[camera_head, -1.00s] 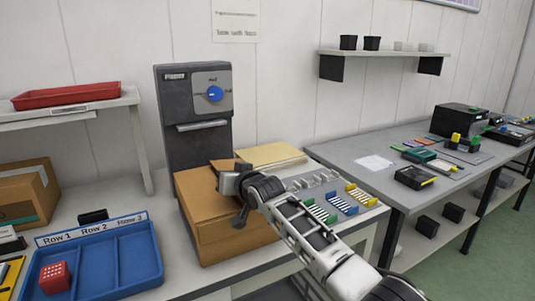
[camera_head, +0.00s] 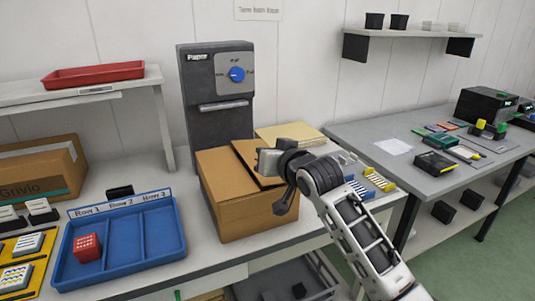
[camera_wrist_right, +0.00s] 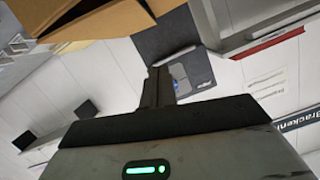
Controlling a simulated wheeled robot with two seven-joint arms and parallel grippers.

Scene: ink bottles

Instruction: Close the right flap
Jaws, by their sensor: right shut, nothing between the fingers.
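A brown cardboard box (camera_head: 240,212) stands on the bench below a dark grey machine. Its left top panel (camera_head: 222,172) lies about flat. The right flap (camera_head: 250,158) looks tilted a little upward, partly hidden by my right gripper. My right gripper (camera_head: 266,161) is over the right side of the box top. In the right wrist view its fingers (camera_wrist_right: 158,88) are shut and empty, with cardboard (camera_wrist_right: 75,25) beyond them at the upper left. I cannot tell whether the gripper touches the flap. My left gripper is not in view.
The dark machine (camera_head: 218,110) with a blue knob stands behind the box. A blue tray (camera_head: 165,247) with a red block (camera_head: 87,247) is to the left. Coloured racks (camera_head: 378,179) lie right of my arm. A grey table (camera_head: 350,140) is farther right.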

